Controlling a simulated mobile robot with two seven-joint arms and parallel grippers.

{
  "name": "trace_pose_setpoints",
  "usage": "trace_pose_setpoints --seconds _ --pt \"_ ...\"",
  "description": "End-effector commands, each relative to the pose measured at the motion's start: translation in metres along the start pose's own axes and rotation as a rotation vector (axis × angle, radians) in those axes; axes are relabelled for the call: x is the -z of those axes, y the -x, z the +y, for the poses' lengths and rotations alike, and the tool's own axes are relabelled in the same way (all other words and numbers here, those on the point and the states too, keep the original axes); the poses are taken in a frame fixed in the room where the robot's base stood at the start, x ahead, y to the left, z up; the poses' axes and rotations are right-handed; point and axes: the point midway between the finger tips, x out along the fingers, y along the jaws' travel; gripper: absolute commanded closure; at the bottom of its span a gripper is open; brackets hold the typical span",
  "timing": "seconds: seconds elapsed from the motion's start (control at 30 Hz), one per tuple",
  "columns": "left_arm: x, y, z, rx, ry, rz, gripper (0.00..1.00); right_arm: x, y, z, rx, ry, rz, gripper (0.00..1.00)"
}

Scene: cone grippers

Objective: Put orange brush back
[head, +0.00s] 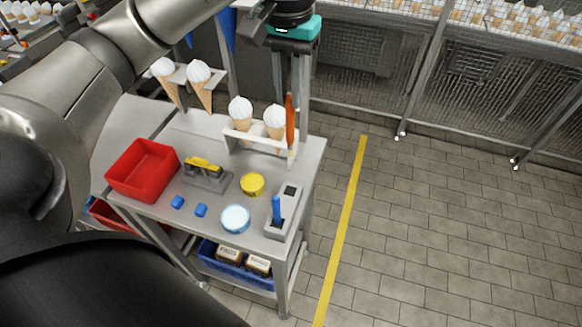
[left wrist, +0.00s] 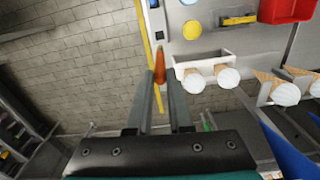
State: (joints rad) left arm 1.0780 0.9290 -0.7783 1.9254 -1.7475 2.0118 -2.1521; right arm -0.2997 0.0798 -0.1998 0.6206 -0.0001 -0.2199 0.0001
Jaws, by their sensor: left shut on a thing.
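The orange brush (head: 290,118) is upright in my left gripper (head: 297,95), with its long handle between the fingers. It also shows in the left wrist view (left wrist: 159,66), between the fingertips. The gripper is over the right back of the cart, beside the white cone rack; I cannot tell whether the brush touches the rack. A grey two-slot holder (head: 279,226) stands at the cart's front right. A blue brush (head: 276,209) stands in its front slot; the back slot looks dark and empty. My right gripper is not in view.
The white rack (head: 236,135) holds two cones, and two more cones stand farther left. A red bin (head: 143,170), a yellow-topped tool (head: 205,170), a yellow disc (head: 252,184), a light blue disc (head: 235,218) and blue cubes (head: 177,202) occupy the cart top. Floor to the right is clear.

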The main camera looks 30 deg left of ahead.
Motion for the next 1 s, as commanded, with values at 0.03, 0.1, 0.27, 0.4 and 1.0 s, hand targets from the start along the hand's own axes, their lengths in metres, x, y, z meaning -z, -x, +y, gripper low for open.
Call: trace_pose_setpoints --seconds 0.03,0.1,0.27,0.4,1.0 --pt "-0.002 -0.013 0.001 -0.001 -0.001 -0.005 1.00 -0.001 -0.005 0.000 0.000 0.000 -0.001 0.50" --pt "-0.002 -0.026 0.001 -0.001 -0.003 -0.004 1.00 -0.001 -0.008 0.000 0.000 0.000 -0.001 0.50" --pt "-0.002 -0.054 0.001 -0.002 -0.003 -0.003 1.00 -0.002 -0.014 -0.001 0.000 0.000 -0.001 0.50" --pt "-0.003 -0.082 0.000 0.000 -0.001 -0.005 1.00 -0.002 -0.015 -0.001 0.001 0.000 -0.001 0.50" --pt "-0.004 -0.161 0.001 -0.001 -0.002 -0.002 1.00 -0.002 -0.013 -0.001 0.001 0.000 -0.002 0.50"
